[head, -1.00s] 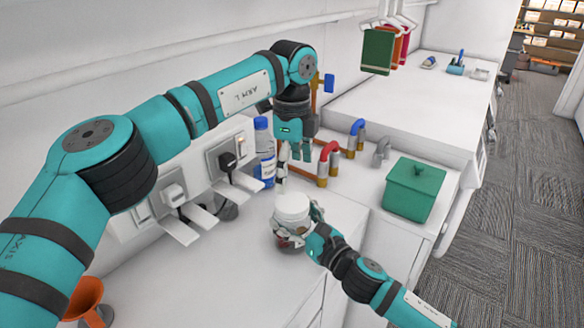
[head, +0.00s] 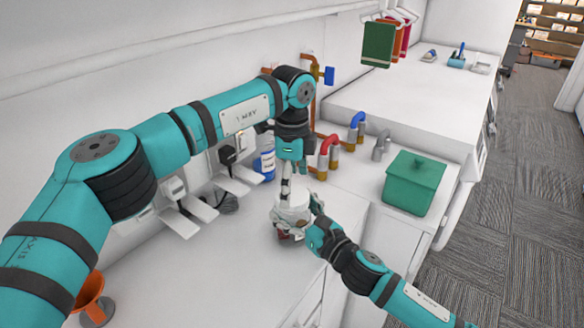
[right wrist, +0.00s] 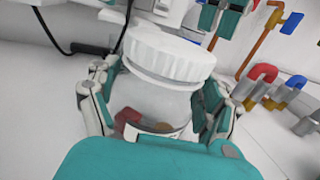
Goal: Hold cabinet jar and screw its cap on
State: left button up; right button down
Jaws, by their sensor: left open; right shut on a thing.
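The clear cabinet jar (right wrist: 150,100) stands on the white worktop with reddish and brown items inside. Its white ribbed cap (right wrist: 168,52) sits on the mouth; I cannot tell how tightly. In the head view the cap (head: 293,204) is partly covered by my left gripper. My right gripper (head: 297,222) is shut around the jar's body, its fingers on both sides in the right wrist view (right wrist: 155,105). My left gripper (head: 288,192) points down, open, at the cap's far side. I cannot tell whether it touches the cap.
Red and blue pipe bends (head: 330,152) and a green lidded box (head: 413,182) are to the right. An orange funnel (head: 90,290) is at front left.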

pick_arm(q)
jog(key=shift+f, duration=1.15)
